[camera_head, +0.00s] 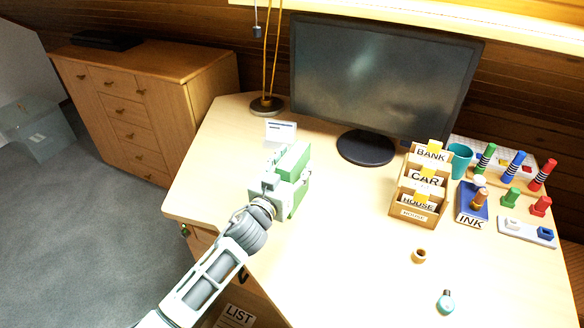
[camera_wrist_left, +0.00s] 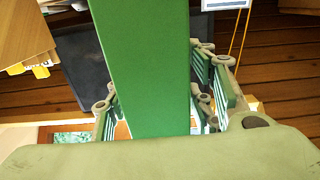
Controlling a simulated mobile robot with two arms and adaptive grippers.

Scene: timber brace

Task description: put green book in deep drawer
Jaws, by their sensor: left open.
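The green book (camera_head: 299,198) stands upright on the left part of the desk, partly hidden by my left gripper (camera_head: 283,178). In the left wrist view the green book (camera_wrist_left: 148,65) rises between the two fingers of my left gripper (camera_wrist_left: 162,98), which is open around it. I cannot tell whether the fingers touch the book. Below the desk's left edge a drawer front (camera_head: 200,240) shows in part behind my arm. I cannot tell which drawer is the deep one. My right gripper is not in view.
A white card (camera_head: 281,131) stands just behind the book, near a lamp base (camera_head: 266,104). A monitor (camera_head: 380,75), a card box (camera_head: 413,212) and stamps on an ink pad (camera_head: 472,205) fill the back and right. The desk's middle front is mostly clear.

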